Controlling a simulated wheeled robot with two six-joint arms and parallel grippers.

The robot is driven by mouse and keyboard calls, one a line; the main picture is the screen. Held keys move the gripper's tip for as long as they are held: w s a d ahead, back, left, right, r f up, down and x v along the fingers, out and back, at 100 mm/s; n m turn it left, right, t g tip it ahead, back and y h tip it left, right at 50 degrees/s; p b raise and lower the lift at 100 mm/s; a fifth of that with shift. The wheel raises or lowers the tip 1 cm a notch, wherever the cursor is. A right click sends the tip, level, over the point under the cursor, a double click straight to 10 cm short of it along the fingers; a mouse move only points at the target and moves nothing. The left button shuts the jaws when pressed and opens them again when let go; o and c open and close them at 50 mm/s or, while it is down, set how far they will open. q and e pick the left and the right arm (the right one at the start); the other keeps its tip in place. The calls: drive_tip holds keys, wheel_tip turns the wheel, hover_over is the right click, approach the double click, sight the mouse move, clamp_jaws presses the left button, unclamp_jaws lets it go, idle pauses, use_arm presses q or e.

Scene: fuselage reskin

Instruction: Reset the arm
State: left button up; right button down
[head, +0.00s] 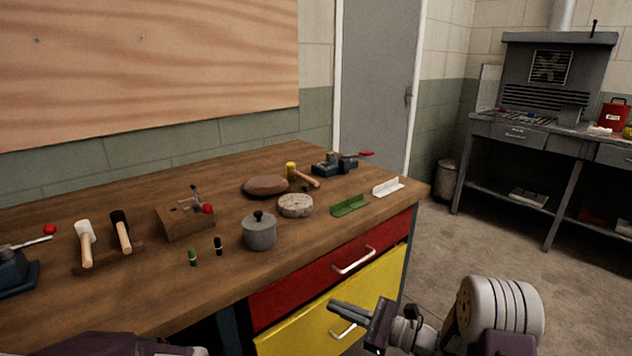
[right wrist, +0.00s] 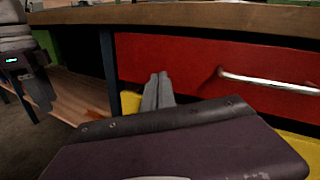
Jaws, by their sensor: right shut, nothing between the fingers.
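My right gripper (head: 334,304) is in front of the workbench's yellow drawer (head: 372,292), below the bench top. Its fingers are together and hold nothing. In the right wrist view the closed fingertips (right wrist: 161,76) point toward the bench front, beside the red drawer (right wrist: 205,62).
The wooden workbench (head: 130,290) carries a grey lidded pot (head: 260,233), a green angle piece (head: 350,205), a white angle piece (head: 388,187), mallets and a vise (head: 335,165). Drawer handles (head: 353,261) stick out near my right gripper. Open floor lies right of the bench.

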drive_tip(key=s+a+r+n+g, duration=0.2)
drive_tip(key=s+a+n+g, duration=0.3)
drive_tip(key=s+a, duration=0.15)
drive_tip(key=s+f+n+g+h, duration=0.2)
drive_tip(key=s+n+g+h, duration=0.1)
drive_tip(key=s, duration=0.4)
drive_tip(key=s+f+n+g+h, duration=0.3)
drive_tip(key=s+n, duration=0.1)
drive_tip(key=s, duration=0.3)
drive_tip(key=s+d+f+n+t+h, duration=0.1)
drive_tip(key=d+f+n+h, duration=0.15)
drive_tip(key=d, duration=0.25)
drive_tip(key=s+d+f+n+h, duration=0.1)
drive_tip(key=d+f+n+h, duration=0.15)
drive_tip(key=d, duration=0.25)
drive_tip(key=s+d+f+n+t+h, duration=0.1)
drive_tip(key=s+d+f+n+h, duration=0.1)
drive_tip(key=d+h, duration=0.25)
drive_tip(key=w+d+r+p, duration=0.1)
drive_tip(key=r+p, duration=1.3)
drive_tip(key=w+d+r+n+t+p, duration=0.1)
drive_tip(key=w+d+r+p, duration=0.1)
drive_tip(key=r+p, duration=1.2)
drive_tip(key=shift+w+r, duration=0.2)
drive_tip(key=shift+w, duration=0.05)
